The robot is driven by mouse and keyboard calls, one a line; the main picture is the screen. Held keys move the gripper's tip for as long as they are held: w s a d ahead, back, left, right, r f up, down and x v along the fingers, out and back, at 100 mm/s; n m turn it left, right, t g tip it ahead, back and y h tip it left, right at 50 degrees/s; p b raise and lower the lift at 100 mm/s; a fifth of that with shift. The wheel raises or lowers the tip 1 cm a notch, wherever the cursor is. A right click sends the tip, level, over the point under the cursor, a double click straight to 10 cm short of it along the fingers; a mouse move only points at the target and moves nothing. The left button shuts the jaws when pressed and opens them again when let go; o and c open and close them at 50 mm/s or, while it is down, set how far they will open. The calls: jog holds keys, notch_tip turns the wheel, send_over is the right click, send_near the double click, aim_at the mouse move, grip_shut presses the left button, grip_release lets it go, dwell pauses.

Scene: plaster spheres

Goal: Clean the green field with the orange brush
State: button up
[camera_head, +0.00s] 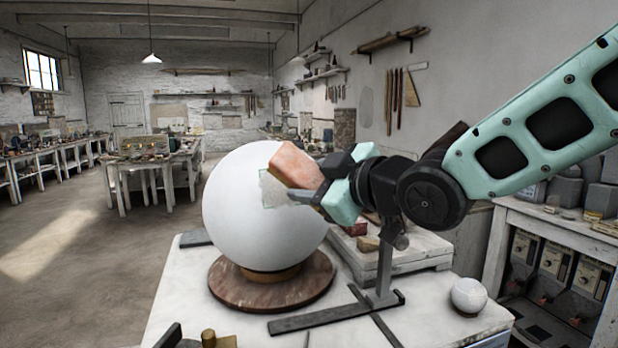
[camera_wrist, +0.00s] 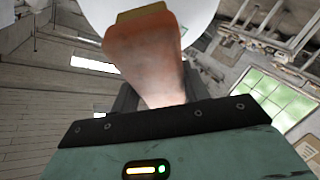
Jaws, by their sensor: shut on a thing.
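A large white plaster sphere (camera_head: 245,215) stands on a round brown wooden base (camera_head: 235,290). A pale, faintly greenish patch (camera_head: 268,190) shows on its right side, partly hidden behind my gripper. My gripper (camera_head: 312,183) is shut on the orange brush (camera_head: 292,162), at the sphere's right side. The brush overlaps the upper right of the patch in the head view; I cannot tell whether it touches the surface. In the wrist view, the brush (camera_wrist: 148,60) sticks out from the jaws, its yellowish end (camera_wrist: 142,13) towards the white sphere (camera_wrist: 187,14).
The base is on a white table (camera_head: 190,300). A dark metal stand (camera_head: 380,297) rises below my gripper. A small white ball (camera_head: 468,295) lies at the right, and a red block (camera_head: 355,229) and a tan block (camera_head: 368,244) lie behind the stand.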

jog(key=shift+w+a+f, duration=0.35)
jog(key=shift+w+f, duration=0.05)
jog(key=shift+w, duration=0.3)
jog(key=shift+w+a+f, duration=0.3)
jog(key=shift+w+f, duration=0.05)
jog(key=shift+w, duration=0.35)
jog(key=shift+w+a+f+b, duration=0.3)
jog(key=shift+w+f, duration=0.1)
jog(key=shift+w, duration=0.3)
jog(key=shift+w+a+f, duration=0.15)
jog(key=shift+w+f, duration=0.05)
jog(key=shift+w, duration=0.15)
jog(key=shift+b, duration=0.3)
jog(key=shift+d+f+b, duration=0.75)
jog(key=shift+d+b, duration=0.05)
jog(key=shift+d, duration=0.05)
